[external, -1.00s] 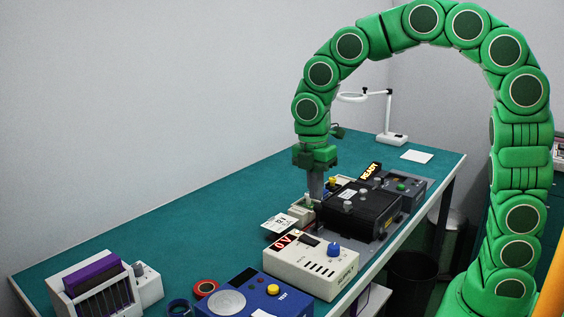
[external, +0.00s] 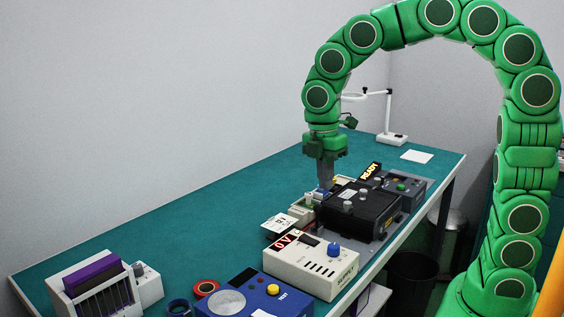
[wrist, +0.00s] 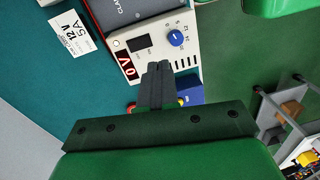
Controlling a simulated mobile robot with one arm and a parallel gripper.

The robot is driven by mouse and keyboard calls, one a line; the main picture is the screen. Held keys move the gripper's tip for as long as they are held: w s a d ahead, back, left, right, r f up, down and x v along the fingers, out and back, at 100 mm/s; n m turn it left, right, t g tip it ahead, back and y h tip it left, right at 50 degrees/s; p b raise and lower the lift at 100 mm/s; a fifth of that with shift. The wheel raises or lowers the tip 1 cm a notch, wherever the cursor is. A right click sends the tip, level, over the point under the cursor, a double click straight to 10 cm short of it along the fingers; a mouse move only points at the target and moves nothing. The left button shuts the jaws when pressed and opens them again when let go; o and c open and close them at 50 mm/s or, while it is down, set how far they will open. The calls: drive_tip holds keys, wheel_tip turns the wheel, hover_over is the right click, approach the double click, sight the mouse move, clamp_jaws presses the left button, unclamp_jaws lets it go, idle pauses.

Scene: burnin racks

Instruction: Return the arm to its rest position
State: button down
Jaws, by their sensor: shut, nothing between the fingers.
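My green arm arches over the bench from the right in the external view. My gripper (external: 325,182) points down above the far part of the equipment row, beside the black box (external: 361,208). In the wrist view my gripper (wrist: 157,68) has its dark fingers together with nothing between them. Behind the fingers lies the cream power unit (wrist: 150,42) with a blue knob and a red "0 V" display. Whether the fingertips touch anything below is hard to tell in the external view.
The cream unit (external: 312,264), a blue tester (external: 246,297) and a rack with purple boards (external: 97,283) line the bench's front. A "READY" sign (external: 370,171) and a magnifier lamp (external: 391,138) stand farther back. The teal bench top (external: 200,220) is clear at left.

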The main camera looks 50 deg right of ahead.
drive_tip(key=s+d+f+m, duration=0.1)
drive_tip(key=s+d+m, duration=0.4)
drive_tip(key=s, duration=0.8)
drive_tip(key=s+d+f+m, duration=0.1)
drive_tip(key=s+d+m, duration=0.5)
drive_tip(key=s+m, duration=0.5)
drive_tip(key=shift+s+f+m+g, duration=0.15)
drive_tip(key=shift+s+m+g, duration=0.25)
drive_tip(key=shift+s, duration=0.45)
